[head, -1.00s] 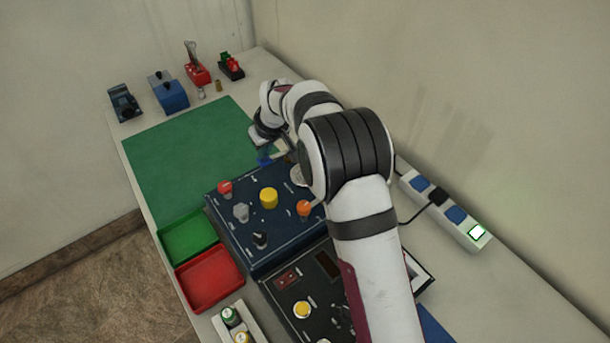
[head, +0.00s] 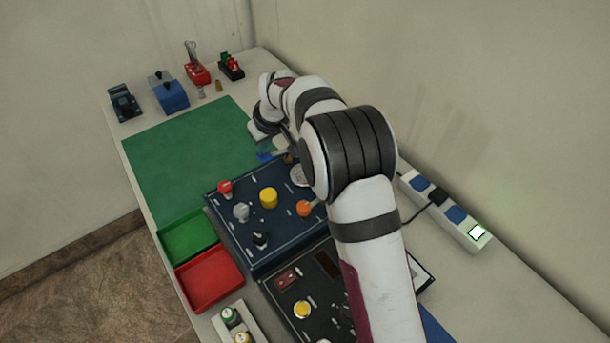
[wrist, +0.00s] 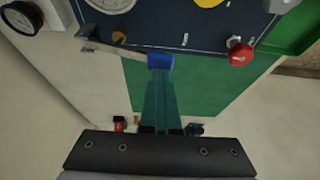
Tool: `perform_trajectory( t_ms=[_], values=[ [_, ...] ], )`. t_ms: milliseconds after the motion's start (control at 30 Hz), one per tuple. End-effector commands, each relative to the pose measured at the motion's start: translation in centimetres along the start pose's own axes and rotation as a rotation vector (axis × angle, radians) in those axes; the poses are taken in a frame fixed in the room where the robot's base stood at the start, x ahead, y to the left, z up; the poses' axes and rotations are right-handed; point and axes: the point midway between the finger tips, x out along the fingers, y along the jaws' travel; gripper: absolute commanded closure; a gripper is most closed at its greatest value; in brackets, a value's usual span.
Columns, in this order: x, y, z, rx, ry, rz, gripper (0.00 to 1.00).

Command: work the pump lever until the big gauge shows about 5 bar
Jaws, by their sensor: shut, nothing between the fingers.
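The pump lever is a pale metal bar with a blue end (wrist: 160,61) at the edge of the dark blue panel (wrist: 200,25). In the head view its blue end (head: 265,156) shows at the panel's far corner. My gripper (wrist: 161,76) is shut and empty, its teal fingers reaching to the blue end, close to or touching it. A large white gauge (wrist: 112,3) is cut off by the top edge of the wrist view, and my arm partly hides a round white gauge (head: 299,175) in the head view. I cannot read the pressure.
A red knob (wrist: 240,53) stands on the panel, with yellow (head: 268,198) and orange (head: 304,208) knobs. A smaller gauge (wrist: 20,17) sits at the wrist view's upper left. The green mat (head: 180,150) is clear. A power strip (head: 445,208) lies right of my arm.

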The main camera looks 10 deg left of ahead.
Motion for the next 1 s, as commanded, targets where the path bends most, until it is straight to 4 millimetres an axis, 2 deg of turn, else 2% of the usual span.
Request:
perform_trajectory(
  t_ms=[533,1000],
  values=[
    [0.0,0.0,0.0,0.0,0.0,0.0,1.0],
    [2.1,0.0,0.9,0.0,-0.001,0.0,1.0]
  ],
)
